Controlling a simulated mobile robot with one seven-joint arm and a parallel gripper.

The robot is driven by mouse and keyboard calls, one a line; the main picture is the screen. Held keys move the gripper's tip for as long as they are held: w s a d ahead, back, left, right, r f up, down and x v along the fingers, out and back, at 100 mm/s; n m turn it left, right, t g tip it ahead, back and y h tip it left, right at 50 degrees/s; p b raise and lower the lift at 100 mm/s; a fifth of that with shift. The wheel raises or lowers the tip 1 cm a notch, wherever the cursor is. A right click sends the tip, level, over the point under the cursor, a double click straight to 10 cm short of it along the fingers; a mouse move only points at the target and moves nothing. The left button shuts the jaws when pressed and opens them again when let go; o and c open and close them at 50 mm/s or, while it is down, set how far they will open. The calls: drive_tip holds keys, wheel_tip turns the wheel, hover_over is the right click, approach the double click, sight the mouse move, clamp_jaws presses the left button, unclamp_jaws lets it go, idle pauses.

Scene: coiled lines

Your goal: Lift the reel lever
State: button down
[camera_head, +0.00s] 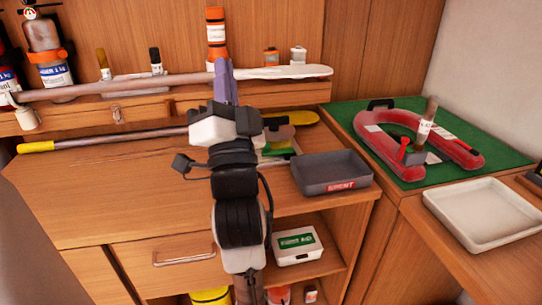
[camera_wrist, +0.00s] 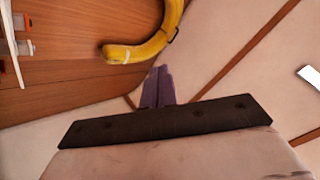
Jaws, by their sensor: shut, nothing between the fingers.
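I cannot clearly make out a reel or its lever in either view. A small red upright piece (camera_head: 404,149) stands by the red U-shaped object (camera_head: 385,133) on the green mat; I cannot tell whether it is a lever. My gripper (camera_head: 222,72) has purple fingers and is raised above the wooden counter, in front of the back shelf, left of the mat and well apart from it. The fingers (camera_wrist: 158,87) are together and empty in the wrist view. A yellow curved object with a dark band (camera_wrist: 150,48) shows beyond them. My arm hides part of the counter.
A grey tray marked SPENT (camera_head: 331,177) stands on the counter, right of my arm. A white tray (camera_head: 484,212) lies at right. A long pole (camera_head: 110,89) crosses the shelf front near my gripper. Bottles (camera_head: 53,68) stand at left. The counter's left part is largely clear.

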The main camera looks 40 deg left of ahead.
drive_tip(key=w+f+m+h, duration=0.6)
drive_tip(key=w+f+m, duration=0.1)
drive_tip(key=w+m, duration=0.15)
drive_tip(key=m+g+h, duration=0.7)
drive_tip(key=m+g, duration=0.1)
drive_tip(key=m, duration=0.6)
approach(272, 154)
drive_tip(key=s+d, duration=0.2)
drive_tip(key=d, duration=0.1)
drive_tip(key=s+d+f, duration=0.1)
drive_tip(key=d, duration=0.1)
drive_tip(key=shift+s+f, duration=0.1)
drive_tip(key=shift+s, duration=0.15)
drive_tip(key=p+x, duration=0.2)
drive_tip(key=x, duration=0.8)
drive_tip(key=shift+w+a, duration=0.15)
drive_tip(key=shift+a, duration=0.05)
drive_tip(key=shift+w+a+r+p, duration=0.1)
drive_tip(key=shift+a+r+p, duration=0.55)
drive_tip(key=shift+a+r, duration=0.4)
drive_tip(key=shift+w+a+r, duration=0.1)
drive_tip(key=shift+a+r, duration=0.2)
drive_tip(key=shift+a, duration=0.1)
drive_tip(key=shift+w+r, duration=0.1)
drive_tip(key=shift+w, duration=0.05)
